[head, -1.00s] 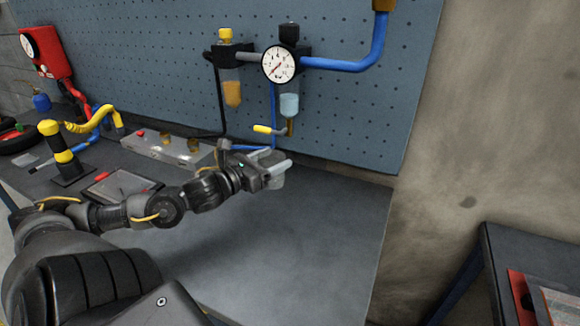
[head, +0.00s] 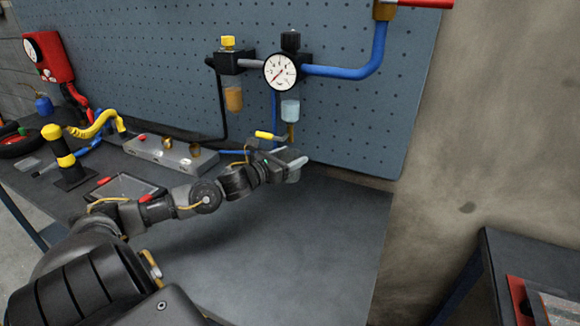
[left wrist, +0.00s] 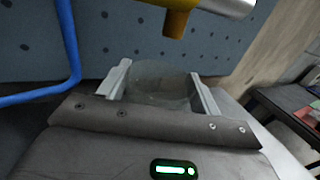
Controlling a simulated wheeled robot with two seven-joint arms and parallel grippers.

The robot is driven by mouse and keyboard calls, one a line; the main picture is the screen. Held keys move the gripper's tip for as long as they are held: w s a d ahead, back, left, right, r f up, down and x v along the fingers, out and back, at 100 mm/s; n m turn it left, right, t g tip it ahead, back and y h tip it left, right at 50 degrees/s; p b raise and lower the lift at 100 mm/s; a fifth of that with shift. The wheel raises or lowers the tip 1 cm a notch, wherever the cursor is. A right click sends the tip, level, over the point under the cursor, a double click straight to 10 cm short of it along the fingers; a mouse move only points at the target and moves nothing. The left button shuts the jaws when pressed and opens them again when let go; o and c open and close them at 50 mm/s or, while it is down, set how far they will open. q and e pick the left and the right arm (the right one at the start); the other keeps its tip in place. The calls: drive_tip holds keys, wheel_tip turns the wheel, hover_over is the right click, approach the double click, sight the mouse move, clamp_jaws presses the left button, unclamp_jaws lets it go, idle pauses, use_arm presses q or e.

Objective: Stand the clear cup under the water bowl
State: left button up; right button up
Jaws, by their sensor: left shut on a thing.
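The water bowl (head: 290,110) is a small clear bowl with pale blue liquid, hanging below the round gauge on the pegboard. A brass drain (head: 290,133) with a yellow-handled lever (head: 268,135) hangs under it; the drain also shows at the top of the left wrist view (left wrist: 178,20). My left gripper (head: 292,160) is just below the drain, near the board. It is shut on the clear cup (left wrist: 158,88), which shows between the two fingers in the left wrist view. My right gripper is not in view.
An amber-filled bowl (head: 233,99) hangs left of the gauge (head: 280,71). A blue pipe (head: 345,70) runs right along the pegboard (head: 345,120). A grey metal block (head: 170,154) with brass fittings lies left on the bench. The bench top (head: 300,245) in front is clear.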

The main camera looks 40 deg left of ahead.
use_arm(q)
drive_tip(key=shift+f+p, duration=0.3)
drive_tip(key=shift+f, duration=1.2)
drive_tip(key=shift+w+f+p, duration=0.15)
drive_tip(key=shift+f+p, duration=0.1)
drive_tip(key=shift+p, duration=0.1)
drive_tip(key=shift+f+b, duration=0.3)
drive_tip(key=shift+f, duration=0.05)
drive_tip(key=o, duration=1)
drive_tip(key=shift+r, duration=0.15)
drive_tip(key=shift+s+a, duration=0.1)
drive_tip(key=shift+s, duration=0.3)
drive_tip(key=s, duration=1.1)
drive_tip(key=shift+a, duration=0.4)
